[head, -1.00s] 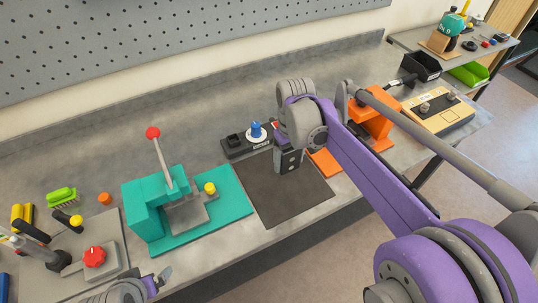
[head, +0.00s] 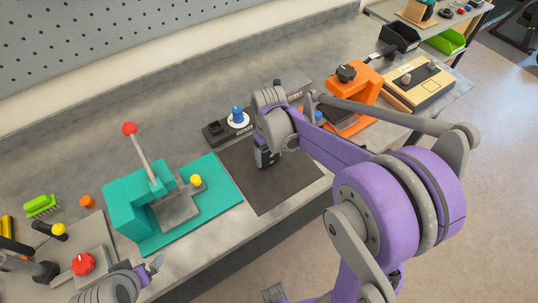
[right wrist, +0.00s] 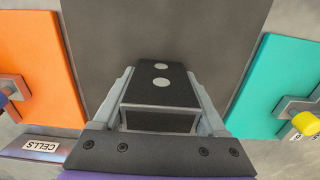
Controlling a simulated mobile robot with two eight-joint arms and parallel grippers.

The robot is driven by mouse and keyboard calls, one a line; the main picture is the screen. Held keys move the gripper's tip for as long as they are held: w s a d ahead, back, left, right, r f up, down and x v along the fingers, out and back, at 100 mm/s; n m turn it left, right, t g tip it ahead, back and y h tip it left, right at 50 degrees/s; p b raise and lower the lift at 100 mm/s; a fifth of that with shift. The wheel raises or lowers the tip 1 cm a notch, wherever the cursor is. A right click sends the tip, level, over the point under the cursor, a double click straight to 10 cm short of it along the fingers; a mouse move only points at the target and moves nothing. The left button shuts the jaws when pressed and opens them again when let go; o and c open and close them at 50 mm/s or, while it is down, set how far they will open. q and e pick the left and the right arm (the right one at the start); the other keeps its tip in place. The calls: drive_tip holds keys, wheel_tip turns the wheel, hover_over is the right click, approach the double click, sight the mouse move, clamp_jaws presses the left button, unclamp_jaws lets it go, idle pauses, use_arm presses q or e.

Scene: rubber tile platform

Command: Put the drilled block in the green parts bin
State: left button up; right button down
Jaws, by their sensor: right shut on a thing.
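The drilled block (right wrist: 160,85) is a dark block with two pale round holes in its face and light edges. My right gripper (head: 265,160) is shut on it, with a grey finger along each side in the right wrist view. In the head view the gripper points down over the dark mat (head: 292,188); I cannot tell whether the block touches the mat. The green parts bin (head: 447,41) is a bright green open bin on the side surface at the far upper right. My left gripper (head: 151,272) is at the lower left, its jaw opening unclear.
A black bin (head: 400,39) stands left of the green bin. An orange press (head: 352,88) and a tan box with knobs (head: 419,83) stand between the mat and the bins. A teal lever fixture (head: 140,200) is left of the mat. A blue-knobbed device (head: 238,118) sits behind.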

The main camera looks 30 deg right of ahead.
drive_tip(key=shift+f, duration=0.15)
unclamp_jaws()
